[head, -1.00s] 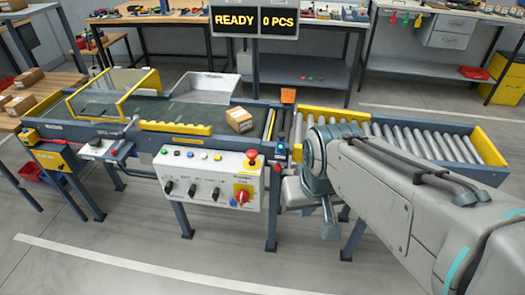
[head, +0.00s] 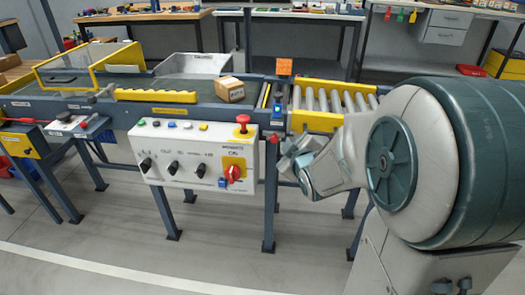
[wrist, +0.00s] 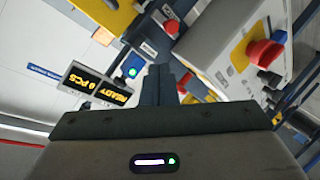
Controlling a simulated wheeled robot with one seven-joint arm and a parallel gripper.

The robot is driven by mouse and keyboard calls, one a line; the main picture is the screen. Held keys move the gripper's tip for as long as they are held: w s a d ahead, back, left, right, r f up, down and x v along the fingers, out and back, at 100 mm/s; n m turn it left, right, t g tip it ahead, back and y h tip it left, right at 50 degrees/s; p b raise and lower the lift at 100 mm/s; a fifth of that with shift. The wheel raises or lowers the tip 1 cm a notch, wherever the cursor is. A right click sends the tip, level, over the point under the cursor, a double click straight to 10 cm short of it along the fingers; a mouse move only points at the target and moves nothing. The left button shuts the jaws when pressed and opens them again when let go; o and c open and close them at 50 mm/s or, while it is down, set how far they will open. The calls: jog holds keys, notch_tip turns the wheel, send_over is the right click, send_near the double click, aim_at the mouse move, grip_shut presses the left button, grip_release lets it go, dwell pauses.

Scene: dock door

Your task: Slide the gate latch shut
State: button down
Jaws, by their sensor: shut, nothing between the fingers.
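The yellow gate panel (head: 315,121) stands at the near end of the rollers, right of the control box. A blue-lit unit (head: 277,110) sits on the post beside it, and its light also shows in the wrist view (wrist: 132,72). I cannot clearly make out the latch or its position. A small red part (head: 273,138) shows on the post below the light. My gripper (head: 287,150) is just right of that post, below the gate panel. In the wrist view its fingers (wrist: 168,82) are together and empty, pointing toward the frame.
The white control box (head: 195,155) with knobs, a red emergency button (head: 242,123) and a red switch is close left of my gripper. A carton (head: 229,89) rests on the belt. A sign (wrist: 98,88) reads READY, 0 PCS. The floor in front is clear.

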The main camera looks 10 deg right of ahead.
aim_at(273, 137)
notch_tip(273, 137, down, 8)
jog(key=w+a+n+t+y+b, duration=0.1)
jog(key=w+n+t+y+b, duration=0.1)
jog(key=n+t+b, duration=0.3)
jog(key=y+b, duration=0.1)
jog(key=b, duration=0.2)
jog(key=shift+w+n+y+b, duration=0.25)
jog(key=shift+n+y+b, duration=0.05)
jog(key=b+x, duration=0.1)
jog(key=x, duration=0.9)
jog(key=shift+f, duration=0.1)
